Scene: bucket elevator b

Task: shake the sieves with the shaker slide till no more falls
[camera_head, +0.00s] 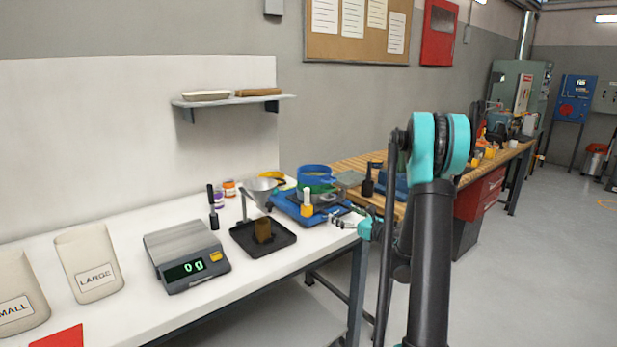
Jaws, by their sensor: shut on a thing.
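The sieves (315,172), a round stack with a blue upper ring and green below, sit on the blue shaker (287,207) at the right end of the white bench. My gripper (339,220) reaches in from the right, low at the shaker's front right edge. It is shut on what appears to be the shaker slide; the gripped part is small and mostly hidden by the fingers. The inside of the sieves and any falling grains cannot be made out.
A scale (187,256) reads 0 g. A LARGE bin (88,264) and a SMALL bin (18,292) stand left. A wooden bench (352,165) lies behind.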

